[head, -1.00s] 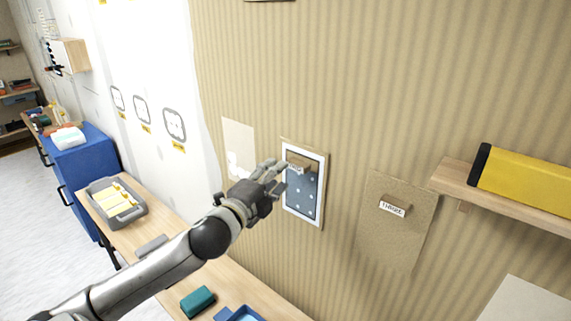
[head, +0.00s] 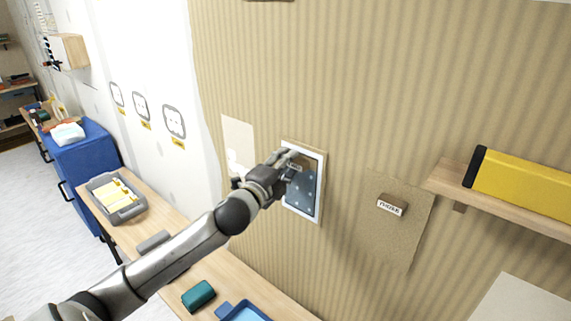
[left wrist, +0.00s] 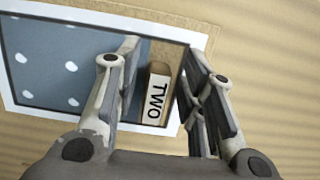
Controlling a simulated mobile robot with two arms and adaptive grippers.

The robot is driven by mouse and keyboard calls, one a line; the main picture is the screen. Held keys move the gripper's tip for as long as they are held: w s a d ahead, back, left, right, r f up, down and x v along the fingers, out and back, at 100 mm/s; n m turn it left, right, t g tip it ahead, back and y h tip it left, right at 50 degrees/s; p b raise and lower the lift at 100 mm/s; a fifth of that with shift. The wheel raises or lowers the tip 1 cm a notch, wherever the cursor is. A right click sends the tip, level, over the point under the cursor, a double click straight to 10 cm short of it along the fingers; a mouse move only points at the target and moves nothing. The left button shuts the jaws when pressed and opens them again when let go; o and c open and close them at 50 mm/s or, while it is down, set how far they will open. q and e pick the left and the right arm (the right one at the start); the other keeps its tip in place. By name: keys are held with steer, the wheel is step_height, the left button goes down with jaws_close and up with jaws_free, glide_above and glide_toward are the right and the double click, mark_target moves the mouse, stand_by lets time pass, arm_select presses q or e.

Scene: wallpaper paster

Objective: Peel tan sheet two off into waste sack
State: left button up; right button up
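My left gripper (head: 291,163) is at the wall, in front of the upper part of a white-rimmed blue panel with pale dots (head: 308,198). A tan border, seemingly sheet two, shows along the panel's edge (head: 302,143). In the left wrist view, a brown tab marked "TWO" (left wrist: 157,97) lies between the two open fingers (left wrist: 162,55). In the head view the hand mostly hides this tab. No waste sack and no right gripper show.
A tan sheet with tab "THREE" (head: 391,205) hangs to the right, below a wooden shelf (head: 508,200) with a yellow box (head: 520,183). A long table (head: 186,262) below carries a grey tray (head: 118,200), a teal block (head: 198,294) and a blue tray (head: 243,310).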

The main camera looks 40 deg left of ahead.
arm_select(q)
jaws_close()
steer(key=shift+s, duration=0.15)
steer(key=shift+s+a, duration=0.1)
steer(key=shift+s, duration=0.9)
steer(key=shift+s, duration=0.1)
steer(key=shift+s, duration=1.25)
steer(key=shift+a, duration=0.1)
